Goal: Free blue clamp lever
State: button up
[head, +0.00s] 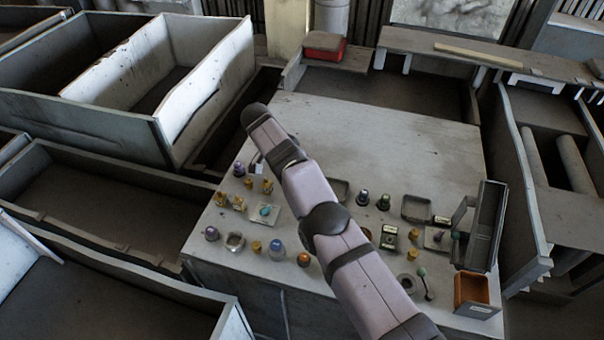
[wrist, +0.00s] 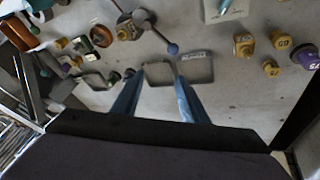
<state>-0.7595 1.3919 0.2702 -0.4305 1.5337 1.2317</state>
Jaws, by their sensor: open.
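A lever with a blue ball end (wrist: 172,48) shows in the wrist view, above and beyond my fingertips, apart from them. Its arm runs up left to a round hub. A second dark ball-ended lever (wrist: 128,73) lies left of the fingers. I cannot tell for certain which is the clamp lever. My gripper (wrist: 160,72) is open, with nothing between its two blue-grey fingers, over a shallow grey rectangular tray (wrist: 208,75). In the head view my arm crosses the bench and hides part of it; the fingers cannot be made out there.
The grey bench (head: 385,140) is bare at its far side. Several small knobs and fittings crowd its near half, including a blue-topped knob (head: 277,247). An orange bin (head: 472,290) and an upright grey box (head: 487,225) stand at the right. Large open crates (head: 90,190) flank the left.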

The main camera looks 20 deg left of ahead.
jog(key=shift+c, duration=0.2)
jog(key=c, duration=0.6)
jog(key=shift+s+f+b, duration=0.1)
jog(key=shift+f+b, duration=0.1)
jog(key=shift+b, duration=0.1)
grip_shut()
jog(key=s+a+f+n+t+b, duration=0.2)
jog(key=s+n+b, duration=0.2)
jog(key=n+b, duration=0.3)
jog(key=s+a+f+n+t+h+b, duration=0.1)
jog(key=s+n+b, duration=0.4)
jog(key=n, duration=0.8)
jog(key=s+a+f+n+t+h+b, duration=0.1)
jog(key=s+a+f+n+t+b, duration=0.2)
jog(key=n+b, duration=0.5)
jog(key=shift+s+a+f+n+t+b, duration=0.1)
jog(key=shift+s+f+n+t+b, duration=0.1)
jog(key=shift+s+f+n+t, duration=0.4)
jog(key=shift+s+a+f+n+t+b, duration=0.1)
jog(key=shift+s+f+n+t+b, duration=0.2)
jog(key=shift+n, duration=0.6)
jog(key=n, duration=0.1)
jog(key=s+n+t+b, duration=0.1)
jog(key=n, duration=0.1)
jog(key=s+n, duration=0.1)
jog(key=n, duration=0.1)
jog(key=shift+a+t+b, duration=0.4)
